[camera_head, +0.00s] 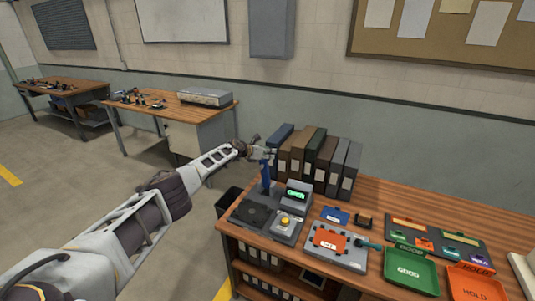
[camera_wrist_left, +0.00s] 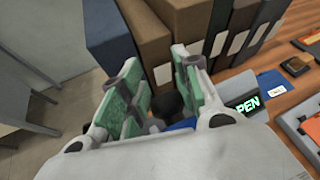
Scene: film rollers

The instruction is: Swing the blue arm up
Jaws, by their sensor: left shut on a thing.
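The blue arm (camera_head: 265,180) stands close to upright at the back left of a grey device with a black round plate (camera_head: 253,212), at the left end of the near bench. My left gripper (camera_head: 262,153) is at the top of the blue arm and shut on it. In the left wrist view, the green-padded fingers of my left gripper (camera_wrist_left: 157,88) show, with a bit of the blue arm (camera_wrist_left: 183,124) low between them. Most of the blue arm is hidden there. A display (camera_head: 296,196) beside it reads OPEN in green. My right gripper is not in view.
A row of binders (camera_head: 325,160) stands just behind the device, close to my left gripper. A yellow button (camera_head: 285,221), a grey unit with an orange plate (camera_head: 329,239), a green GOOD tray (camera_head: 411,272) and an orange HOLD tray (camera_head: 476,285) lie to the right.

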